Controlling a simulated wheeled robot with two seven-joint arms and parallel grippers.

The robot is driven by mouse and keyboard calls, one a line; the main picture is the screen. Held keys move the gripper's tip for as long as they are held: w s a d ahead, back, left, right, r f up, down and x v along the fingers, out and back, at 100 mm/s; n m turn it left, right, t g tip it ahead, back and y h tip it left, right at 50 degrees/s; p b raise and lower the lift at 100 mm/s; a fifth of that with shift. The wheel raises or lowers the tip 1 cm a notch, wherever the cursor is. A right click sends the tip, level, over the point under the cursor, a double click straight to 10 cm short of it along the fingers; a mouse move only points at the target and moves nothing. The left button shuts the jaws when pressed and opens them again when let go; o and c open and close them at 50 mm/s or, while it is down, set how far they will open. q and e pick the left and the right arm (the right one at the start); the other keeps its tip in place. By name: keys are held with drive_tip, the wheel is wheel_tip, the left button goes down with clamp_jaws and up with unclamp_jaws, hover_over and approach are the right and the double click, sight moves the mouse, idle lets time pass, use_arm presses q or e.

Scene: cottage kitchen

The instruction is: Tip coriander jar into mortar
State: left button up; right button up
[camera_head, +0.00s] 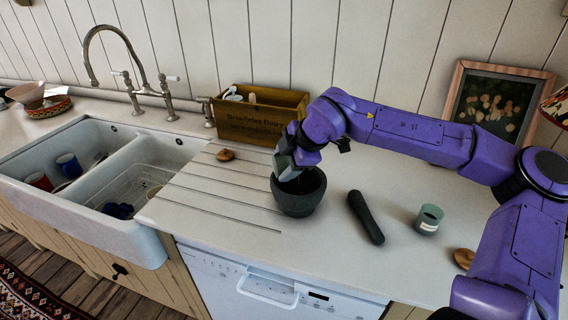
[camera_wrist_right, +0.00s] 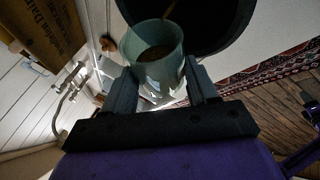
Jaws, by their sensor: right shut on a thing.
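A pale green jar (camera_wrist_right: 158,72) with brown contents is between the two fingers of my right gripper (camera_wrist_right: 165,88) in the right wrist view. The gripper is shut on it. The dark mortar (camera_head: 300,193) stands on the counter in the head view. My right gripper (camera_head: 284,164) is over its far left rim, and the jar is largely hidden there. In the right wrist view the mortar's dark round wall (camera_wrist_right: 225,32) is beside the jar's mouth. A thin tan streak shows near the mouth, too small to tell what it is. My left gripper is not in view.
A dark pestle (camera_head: 365,217) and another green labelled jar (camera_head: 429,219) stand or lie right of the mortar. A wooden crate (camera_head: 248,122) is behind. A double sink (camera_head: 140,160) is left. A framed picture (camera_head: 497,101) leans at the back right. The drainer (camera_head: 215,190) is mostly clear.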

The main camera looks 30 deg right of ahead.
drive_tip(key=shift+d+f+y+b, duration=0.1)
drive_tip(key=shift+d+y+b, duration=0.1)
drive_tip(key=shift+y+b, duration=0.15)
drive_tip(key=r+h+p, duration=0.1)
drive_tip(key=h+p, duration=0.1)
drive_tip(key=p, duration=0.1)
drive_tip(key=shift+r+n+g+h+p, duration=0.25)
drive_tip(key=shift+r+n+g+p, duration=0.05)
drive_tip(key=shift+r, duration=0.05)
drive_tip(key=shift+h, duration=0.5)
drive_tip(key=shift+a+f, duration=0.15)
drive_tip(key=shift+a, duration=0.05)
drive_tip(key=shift+d, duration=0.1)
